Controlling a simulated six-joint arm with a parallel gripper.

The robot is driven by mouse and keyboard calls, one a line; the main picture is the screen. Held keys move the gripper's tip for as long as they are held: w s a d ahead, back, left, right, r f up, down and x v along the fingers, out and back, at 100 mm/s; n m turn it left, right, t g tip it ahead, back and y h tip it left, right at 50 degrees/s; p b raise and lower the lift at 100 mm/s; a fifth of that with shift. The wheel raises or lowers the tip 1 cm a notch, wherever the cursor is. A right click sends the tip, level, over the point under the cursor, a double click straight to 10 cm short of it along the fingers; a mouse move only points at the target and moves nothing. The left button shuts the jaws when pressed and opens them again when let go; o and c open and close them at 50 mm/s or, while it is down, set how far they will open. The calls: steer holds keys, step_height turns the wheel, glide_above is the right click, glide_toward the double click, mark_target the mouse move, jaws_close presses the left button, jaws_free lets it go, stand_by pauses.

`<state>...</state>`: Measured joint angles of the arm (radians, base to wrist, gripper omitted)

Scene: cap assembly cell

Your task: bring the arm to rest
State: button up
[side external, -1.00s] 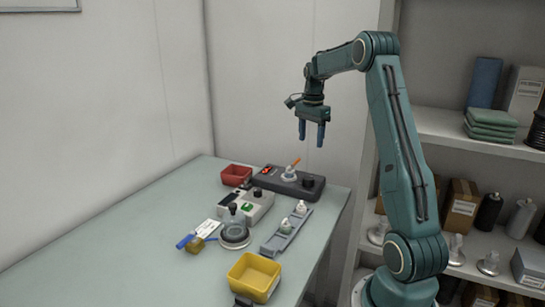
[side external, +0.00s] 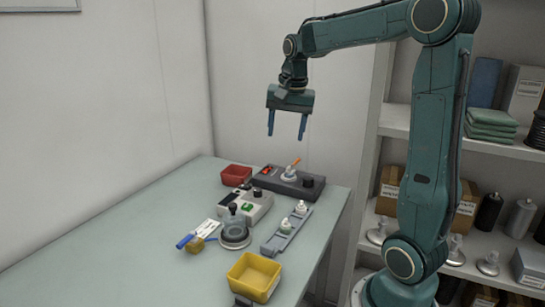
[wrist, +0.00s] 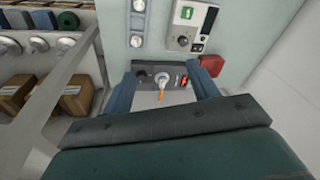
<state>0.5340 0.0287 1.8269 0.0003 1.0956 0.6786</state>
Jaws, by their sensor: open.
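My gripper (side external: 287,125) hangs fingers-down in the air, well above the far part of the table (side external: 115,235). Its two fingers are spread apart with nothing between them. It also shows in the wrist view (wrist: 163,92), with the dark fixture seen between and beyond the fingers. That dark fixture (side external: 315,193) stands at the table's far end, with a white piece (side external: 290,175), an orange stick, a black knob and a red light on top. My gripper touches nothing.
A red bin (side external: 236,175), a white box with a green mark (side external: 247,207), a round glass-like dish (side external: 235,237), a grey rail with white caps (side external: 284,232) and a yellow bin (side external: 253,278) stand on the table. Shelves (side external: 470,145) are at right. The near left tabletop is clear.

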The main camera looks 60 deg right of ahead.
steer(key=s+a+f+n+t, duration=0.1)
steer(key=s+a+n, duration=0.6)
steer(key=a, duration=0.2)
steer(key=s+a+f+n+t+y, duration=0.1)
steer(key=s+a+n+t, duration=0.1)
steer(key=s+a+n, duration=0.5)
steer(key=shift+s+a+f+t, duration=0.3)
steer(key=shift+s+a, duration=0.4)
steer(key=shift+a, duration=1.1)
steer(key=shift+o, duration=0.2)
